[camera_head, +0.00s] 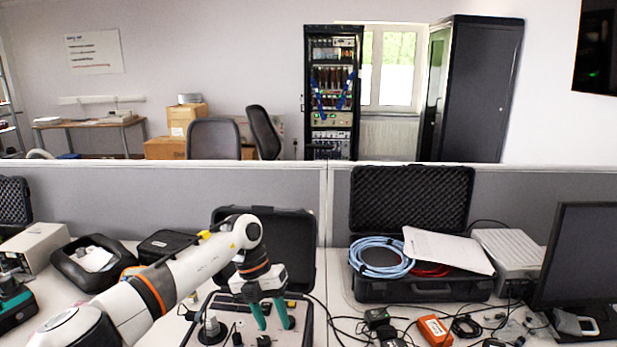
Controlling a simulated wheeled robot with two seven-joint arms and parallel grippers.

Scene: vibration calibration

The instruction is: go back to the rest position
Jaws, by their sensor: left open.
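My left arm comes in from the lower left, and its gripper (272,316) points down with its two teal fingers apart. It is above an open black case (305,262) whose lid stands up behind it. I see nothing between the fingers. Whether the fingertips touch anything in the case I cannot tell. My right gripper is not in this view.
To the right, an open case (425,291) holds a blue cable coil (381,257) and papers (448,249). An orange box (434,330), loose cables and a monitor (578,258) crowd the right side. A black tray (93,262) lies left. A grey partition (180,198) closes off the back.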

